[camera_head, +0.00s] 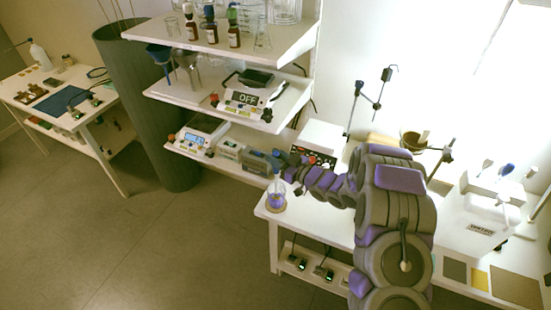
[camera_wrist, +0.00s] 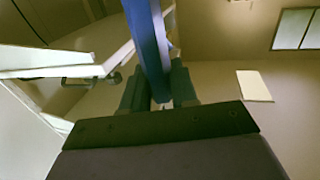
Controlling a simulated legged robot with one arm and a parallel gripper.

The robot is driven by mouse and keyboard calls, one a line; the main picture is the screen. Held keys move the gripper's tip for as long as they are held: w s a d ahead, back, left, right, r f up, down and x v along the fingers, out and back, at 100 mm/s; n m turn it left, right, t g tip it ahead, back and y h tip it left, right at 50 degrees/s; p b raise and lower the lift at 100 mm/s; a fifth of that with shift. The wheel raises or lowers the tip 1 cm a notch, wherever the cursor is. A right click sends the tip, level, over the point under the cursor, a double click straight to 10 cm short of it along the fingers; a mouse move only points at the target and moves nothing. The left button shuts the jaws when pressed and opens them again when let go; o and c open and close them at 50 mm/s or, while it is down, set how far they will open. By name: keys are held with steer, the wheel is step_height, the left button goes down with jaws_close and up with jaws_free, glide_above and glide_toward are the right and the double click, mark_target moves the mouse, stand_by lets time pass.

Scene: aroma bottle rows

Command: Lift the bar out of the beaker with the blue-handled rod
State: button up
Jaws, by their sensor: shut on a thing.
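The beaker (camera_head: 276,201) stands at the left corner of the white bench in the head view, with purple-blue contents. My gripper (camera_head: 283,161) is just above the beaker, at the end of my arm. In the wrist view, my gripper (camera_wrist: 160,98) is shut on the blue handle of the rod (camera_wrist: 147,40), which rises between the fingers. In the head view, a pale narrow shape runs down from the gripper to the beaker mouth. I cannot tell where the rod's lower end is. The bar cannot be made out.
A shelf unit (camera_head: 225,115) with bottles and scales stands left of the beaker. A white box with a dark control panel (camera_head: 318,158) is behind the gripper. A stand (camera_head: 352,115) rises behind my arm. Open floor (camera_head: 150,250) lies at front left.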

step_height(320, 180, up, 12)
steer(key=p, duration=0.6)
stand_by(1.5)
steer(key=shift+w, duration=0.1)
stand_by(0.6)
